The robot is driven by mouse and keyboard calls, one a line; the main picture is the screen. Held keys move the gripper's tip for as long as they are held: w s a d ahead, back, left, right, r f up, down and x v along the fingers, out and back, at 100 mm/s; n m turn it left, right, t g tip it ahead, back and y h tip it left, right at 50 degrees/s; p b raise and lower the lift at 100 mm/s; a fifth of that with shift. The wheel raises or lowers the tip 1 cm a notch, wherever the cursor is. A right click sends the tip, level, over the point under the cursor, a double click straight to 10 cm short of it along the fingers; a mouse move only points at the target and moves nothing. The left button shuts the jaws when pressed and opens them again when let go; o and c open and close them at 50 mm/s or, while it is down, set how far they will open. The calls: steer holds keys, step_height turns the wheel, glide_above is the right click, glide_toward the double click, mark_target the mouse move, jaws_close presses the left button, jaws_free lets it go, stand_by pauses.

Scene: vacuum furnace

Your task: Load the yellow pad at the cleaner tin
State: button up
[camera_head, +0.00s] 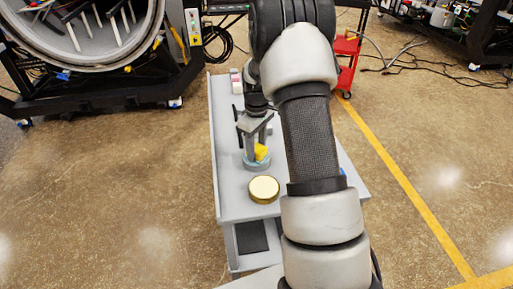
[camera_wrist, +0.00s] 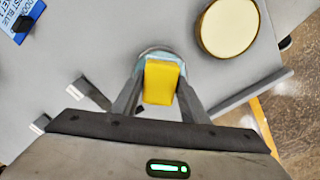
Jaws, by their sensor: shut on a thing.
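The yellow pad (camera_head: 262,152) is held between the two fingers of my gripper (camera_head: 257,141). In the wrist view the pad (camera_wrist: 161,82) stands out between the fingertips (camera_wrist: 160,95). A round light-blue tin (camera_head: 256,165) is directly below or behind the pad on the grey cart top, and its rim (camera_wrist: 155,51) shows past the pad in the wrist view. The pad's lower end overlaps the tin's opening; I cannot tell whether it touches inside. A gold-rimmed round container with a cream top (camera_head: 264,189) stands apart, nearer the front; it also shows in the wrist view (camera_wrist: 229,27).
The grey cart (camera_head: 232,200) has a raised left edge. A blue printed card (camera_wrist: 20,14) lies on it in the wrist view. A red-and-white item (camera_head: 236,82) is at the cart's far end. The furnace (camera_head: 85,35) is at the back left, a red trolley (camera_head: 347,60) behind.

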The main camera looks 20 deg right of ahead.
mark_target(256, 147)
steer(key=shift+r+p, duration=2.05)
steer(key=shift+r, duration=1.45)
